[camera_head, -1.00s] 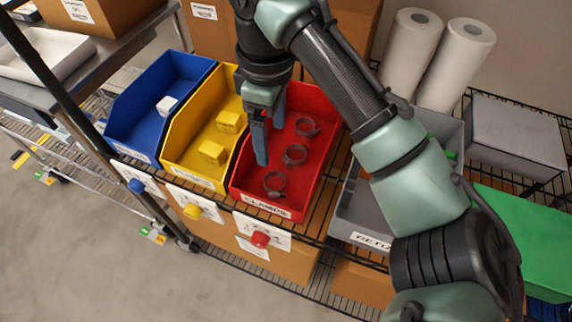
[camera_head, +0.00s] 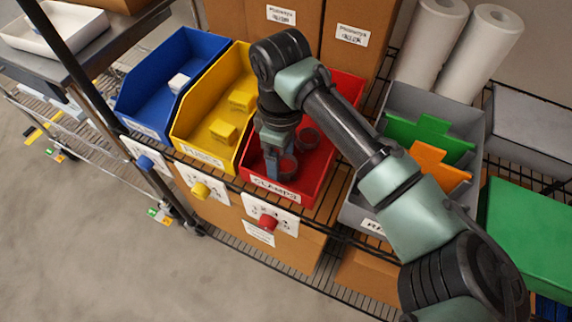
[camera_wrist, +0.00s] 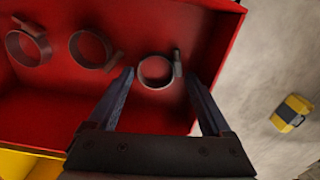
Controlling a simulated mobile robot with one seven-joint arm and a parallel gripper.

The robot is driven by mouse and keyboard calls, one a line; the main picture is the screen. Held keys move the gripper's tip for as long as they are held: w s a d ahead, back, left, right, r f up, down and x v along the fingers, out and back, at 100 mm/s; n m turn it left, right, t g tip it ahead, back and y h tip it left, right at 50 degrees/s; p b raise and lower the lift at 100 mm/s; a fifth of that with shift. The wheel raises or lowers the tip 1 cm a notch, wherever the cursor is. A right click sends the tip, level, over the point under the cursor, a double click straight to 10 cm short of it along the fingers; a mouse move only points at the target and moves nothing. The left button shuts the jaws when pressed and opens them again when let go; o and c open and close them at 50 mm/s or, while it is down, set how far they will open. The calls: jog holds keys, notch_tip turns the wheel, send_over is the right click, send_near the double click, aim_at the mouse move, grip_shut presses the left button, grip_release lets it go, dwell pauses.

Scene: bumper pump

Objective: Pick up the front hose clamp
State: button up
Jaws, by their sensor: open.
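The red bin (camera_head: 318,178) holds several dark grey hose clamps lying in a row. The front hose clamp (camera_head: 288,170) is nearest the bin's labelled front wall. In the wrist view, the front clamp (camera_wrist: 156,87) lies between the tips of my open gripper (camera_wrist: 158,76), with a gap to each finger. Its screw tab points toward the right finger. The middle clamp (camera_wrist: 72,48) and rear clamp (camera_wrist: 12,45) lie to the left. In the head view, my gripper (camera_head: 277,172) reaches down into the front of the bin; the arm hides the rear clamp.
A yellow bin (camera_head: 185,140) with yellow fuses stands left of the red bin, and a blue bin (camera_head: 140,100) beyond it. A grey bin (camera_head: 385,98) with green and orange pieces stands to the right.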

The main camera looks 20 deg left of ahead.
jog(key=shift+f, duration=0.1)
jog(key=shift+c, duration=0.3)
jog(key=c, duration=1)
